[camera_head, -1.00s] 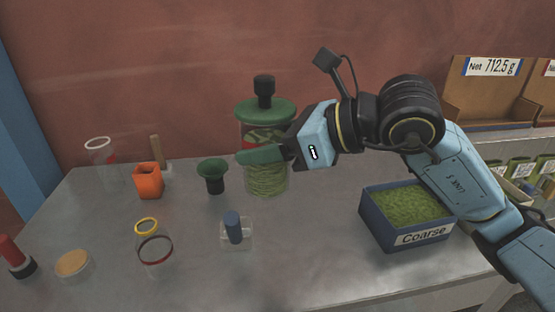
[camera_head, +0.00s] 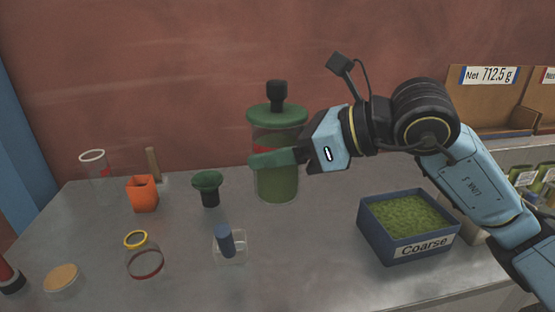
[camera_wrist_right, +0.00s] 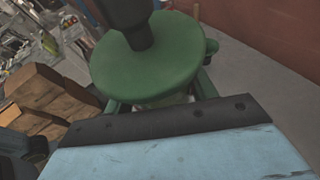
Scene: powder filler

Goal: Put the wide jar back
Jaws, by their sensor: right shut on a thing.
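The wide jar (camera_head: 278,185) is clear, holds green powder, and has a green lid with a black knob. It stands upright near the back of the table, in the middle of the head view. My right gripper (camera_head: 274,159) reaches in from the right and is shut around the jar's body below the lid, with one green finger across its near side. The right wrist view shows the green lid (camera_wrist_right: 148,57) from above, hiding most of the jar. I cannot tell whether the jar's base touches the table. My left gripper is not in view.
A blue cylinder in a clear holder (camera_head: 229,247) is in front. The blue "Coarse" bin (camera_head: 381,247) is at right, under my right arm. Table between them is clear.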

